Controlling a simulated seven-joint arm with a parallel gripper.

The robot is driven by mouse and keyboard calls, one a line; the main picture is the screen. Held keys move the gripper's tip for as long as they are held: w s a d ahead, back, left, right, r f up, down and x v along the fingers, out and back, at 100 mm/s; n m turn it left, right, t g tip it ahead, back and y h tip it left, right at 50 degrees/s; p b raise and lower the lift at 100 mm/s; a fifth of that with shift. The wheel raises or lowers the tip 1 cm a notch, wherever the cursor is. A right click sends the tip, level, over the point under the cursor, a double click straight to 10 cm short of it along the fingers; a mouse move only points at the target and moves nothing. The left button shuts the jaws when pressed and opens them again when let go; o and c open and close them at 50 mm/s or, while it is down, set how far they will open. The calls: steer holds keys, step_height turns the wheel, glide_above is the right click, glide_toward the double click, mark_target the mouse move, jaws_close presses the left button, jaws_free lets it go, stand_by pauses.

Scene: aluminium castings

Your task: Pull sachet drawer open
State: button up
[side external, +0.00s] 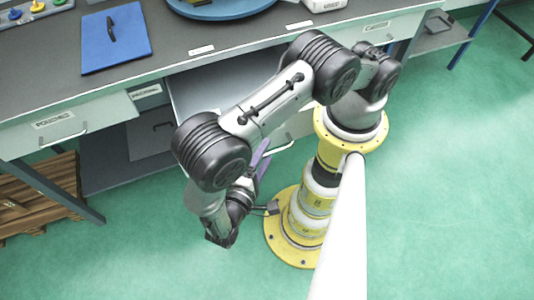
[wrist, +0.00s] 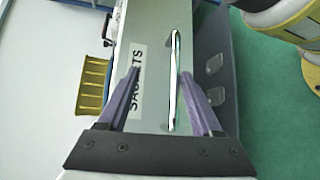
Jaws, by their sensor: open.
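The sachet drawer's pale front (wrist: 151,40) fills the middle of the wrist view, with its SACHETS label (wrist: 136,82). Its long bar handle (wrist: 174,60) lies between the two purple fingers of my gripper (wrist: 160,73), much closer to the right finger. The fingers are apart, with nothing clamped. I cannot tell whether the right finger touches the handle. In the side view my gripper (side external: 262,156) is at the front of the bench, mostly behind my arm. A handle (side external: 281,148) shows beside it; my arm hides most of that drawer, so how far it stands out is unclear.
A drawer labelled POUCHES (side external: 65,125) is at the left of the bench. A blue board (side external: 115,42) lies on the bench top. A wooden pallet (side external: 40,195) is at the lower left. The green floor (side external: 140,250) in front is clear.

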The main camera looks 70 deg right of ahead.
steer(key=shift+o, duration=1)
steer(key=shift+w+r, duration=0.1)
steer(key=shift+r, duration=2.5)
steer(key=f, duration=0.1)
steer(key=f+y, duration=0.1)
steer(key=f, duration=0.1)
steer(key=shift+a+f, duration=0.15)
steer(key=shift+a, duration=0.1)
steer(key=shift+c, duration=0.7)
steer(key=shift+y, duration=0.3)
steer(key=shift+c, duration=0.3)
steer(key=w+d+r+m+g+y, duration=0.1)
steer(key=w+r+g+y, duration=0.1)
steer(key=r+y, duration=0.45)
steer(key=w+d+r+m+g+y, duration=0.1)
steer(key=w+d+r+y, duration=0.15)
steer(key=r, duration=0.65)
steer(key=s+d+r+t+y, duration=0.2)
steer(key=d+r+t, duration=0.2)
steer(key=r, duration=0.3)
steer(key=s+d+r+t+y, duration=0.3)
steer(key=d+r+t, duration=0.1)
steer(key=r, duration=0.3)
steer(key=shift+d+r+t+y, duration=0.25)
steer(key=shift+r+t+y, duration=0.05)
steer(key=shift+t, duration=0.1)
